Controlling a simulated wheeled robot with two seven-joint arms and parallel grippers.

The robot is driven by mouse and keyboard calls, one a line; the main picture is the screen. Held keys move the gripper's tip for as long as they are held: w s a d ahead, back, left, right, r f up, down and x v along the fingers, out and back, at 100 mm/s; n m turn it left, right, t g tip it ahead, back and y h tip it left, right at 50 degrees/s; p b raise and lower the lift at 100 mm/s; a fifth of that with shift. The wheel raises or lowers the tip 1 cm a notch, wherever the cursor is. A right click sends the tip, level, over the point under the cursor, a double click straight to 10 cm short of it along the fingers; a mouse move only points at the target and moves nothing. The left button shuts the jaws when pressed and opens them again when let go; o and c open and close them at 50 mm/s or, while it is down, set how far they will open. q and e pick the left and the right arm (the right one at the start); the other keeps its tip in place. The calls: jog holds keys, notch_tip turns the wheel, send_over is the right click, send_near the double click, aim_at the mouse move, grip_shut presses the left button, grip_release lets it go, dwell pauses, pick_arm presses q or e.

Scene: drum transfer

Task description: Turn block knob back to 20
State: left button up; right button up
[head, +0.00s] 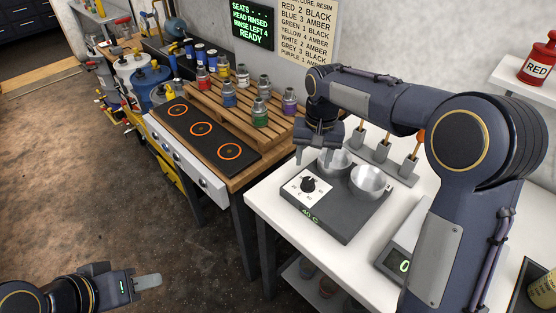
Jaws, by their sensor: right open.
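The block knob (308,184) is a black knob on a white dial plate at the left of a dark grey heating block (345,222). The block's green display (310,213) reads 40 C. My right gripper (318,156) is open and empty, above and slightly behind the knob and apart from it. It partly covers the rear of the block. My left gripper (146,282) is low at the bottom left, over the floor and far from the block. Its finger opening cannot be made out.
Two metal cups (368,180) sit on the block. A scale (398,256) stands to its right, and a rack with wooden-handled tools (382,155) behind. A wooden bench (245,176) with burners and small bottles is at left. The white table (277,228) is clear left of the block.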

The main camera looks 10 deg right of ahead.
aim_at(309, 179)
jog(key=shift+w+a+f, duration=0.15)
jog(key=shift+w+f, duration=0.05)
jog(key=shift+f, duration=0.2)
notch_tip(309, 179, down, 7)
jog(key=shift+s, duration=0.1)
jog(key=c, duration=1)
